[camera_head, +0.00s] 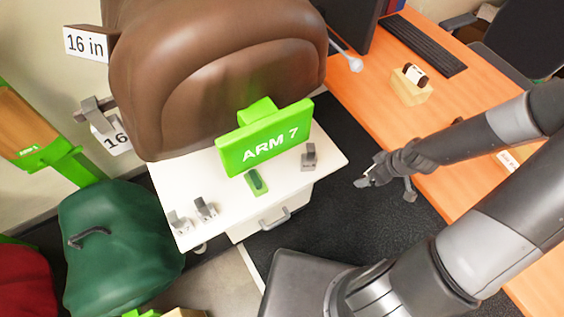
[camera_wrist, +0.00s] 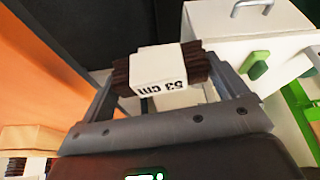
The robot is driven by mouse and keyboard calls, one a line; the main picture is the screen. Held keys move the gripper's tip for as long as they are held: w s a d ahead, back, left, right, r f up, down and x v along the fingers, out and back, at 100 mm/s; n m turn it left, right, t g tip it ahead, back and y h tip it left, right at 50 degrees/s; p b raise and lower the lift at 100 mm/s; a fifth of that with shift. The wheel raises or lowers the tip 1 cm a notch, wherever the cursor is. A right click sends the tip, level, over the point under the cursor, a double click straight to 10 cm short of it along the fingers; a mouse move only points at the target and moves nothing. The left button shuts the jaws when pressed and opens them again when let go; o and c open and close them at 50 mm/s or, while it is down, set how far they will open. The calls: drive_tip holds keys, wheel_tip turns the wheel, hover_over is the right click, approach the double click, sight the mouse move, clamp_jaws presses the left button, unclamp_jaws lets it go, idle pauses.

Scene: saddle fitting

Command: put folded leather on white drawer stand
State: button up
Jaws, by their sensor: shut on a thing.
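The folded leather (camera_wrist: 122,78) is a dark brown ribbed bundle with a white band reading "53 cm". In the wrist view my gripper (camera_wrist: 168,72) is shut on it, one finger at each end. In the head view my gripper (camera_head: 370,177) is above the dark floor mat, right of the white drawer stand (camera_head: 225,212) and apart from it; the bundle is hardly visible there. The stand's top carries small grey clamps, a green piece and a green "ARM 7" sign (camera_head: 265,140). The stand also shows at the upper right of the wrist view (camera_wrist: 215,35).
A large brown saddle (camera_head: 215,70) covers the back of the stand. An orange desk (camera_head: 455,105) at right holds a keyboard (camera_head: 422,45) and a tan block (camera_head: 410,92) with a brown, white-banded roll. A green saddle (camera_head: 120,245) is at lower left. The stand's front top has bare patches.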

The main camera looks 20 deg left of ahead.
drive_tip(key=s+a+f+n+g, duration=0.2)
drive_tip(key=s+a+f+n, duration=0.3)
drive_tip(key=a, duration=0.4)
drive_tip(key=s+a+f+n+g, duration=0.1)
drive_tip(key=s+a+f+n, duration=0.15)
drive_tip(key=s+a, duration=0.6)
drive_tip(key=w+a+r+m+t, duration=0.1)
drive_tip(key=w+a+m, duration=0.2)
drive_tip(key=w+a, duration=0.55)
drive_tip(key=w+a+m+t, duration=0.1)
drive_tip(key=w+a+m, duration=0.2)
drive_tip(key=w, duration=1)
drive_tip(key=w+a+r+m+t, duration=0.1)
drive_tip(key=w+a+m, duration=0.2)
drive_tip(key=w+a, duration=0.5)
drive_tip(key=shift+h, duration=0.3)
drive_tip(key=shift+w+d+f, duration=0.25)
drive_tip(key=shift+w+f, duration=0.1)
drive_tip(key=shift+f, duration=0.9)
drive_tip(key=shift+w+d+f, duration=0.3)
drive_tip(key=shift+w+f, duration=0.1)
drive_tip(key=shift+f, duration=0.8)
drive_tip(key=shift+w+d+f, duration=0.25)
drive_tip(key=shift+w+f, duration=0.1)
drive_tip(key=shift+f, duration=0.9)
drive_tip(key=o, duration=0.8)
drive_tip(key=shift+f, duration=0.15)
